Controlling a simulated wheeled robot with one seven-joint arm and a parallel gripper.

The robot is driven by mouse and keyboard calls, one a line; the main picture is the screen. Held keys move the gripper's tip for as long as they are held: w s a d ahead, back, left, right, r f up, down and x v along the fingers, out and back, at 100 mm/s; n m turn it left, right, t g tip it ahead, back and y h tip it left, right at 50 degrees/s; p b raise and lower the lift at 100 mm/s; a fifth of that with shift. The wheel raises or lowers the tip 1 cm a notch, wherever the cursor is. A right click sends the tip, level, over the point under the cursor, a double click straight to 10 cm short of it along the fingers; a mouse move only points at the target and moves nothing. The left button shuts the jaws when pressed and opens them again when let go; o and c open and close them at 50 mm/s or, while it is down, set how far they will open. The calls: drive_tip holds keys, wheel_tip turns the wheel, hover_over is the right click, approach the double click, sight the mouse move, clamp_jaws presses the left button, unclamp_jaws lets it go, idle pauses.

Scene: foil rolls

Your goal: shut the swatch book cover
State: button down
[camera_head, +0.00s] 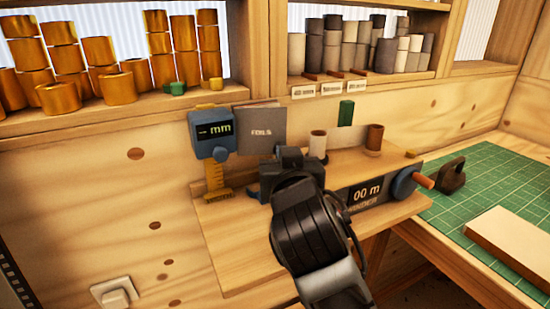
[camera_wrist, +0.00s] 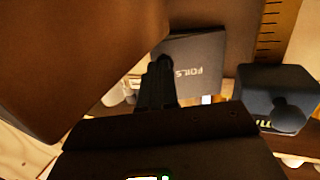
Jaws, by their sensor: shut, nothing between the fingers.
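The swatch book (camera_head: 260,128) stands upright against the back of the wooden workbench, right of the blue gauge. Its dark grey face with pale "FOILS" lettering shows; how far its cover stands open I cannot tell. It also shows in the wrist view (camera_wrist: 197,60), upside down, beyond my fingers. My gripper (camera_head: 284,158) is in front of and just below and right of the book in the head view. In the wrist view its dark fingers (camera_wrist: 163,68) are together and empty, overlapping the book's left edge. Whether they touch it I cannot tell.
The blue "mm" gauge (camera_head: 211,134) stands close left of the book. A winder (camera_head: 365,193) with a crank is right of my arm. Small rolls (camera_head: 318,143) stand behind it. Shelves of copper and grey rolls (camera_head: 60,95) are above. A green mat (camera_head: 490,215) is at right.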

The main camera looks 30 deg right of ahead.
drive_tip(key=shift+w+d, duration=1.25)
drive_tip(key=shift+d, duration=0.15)
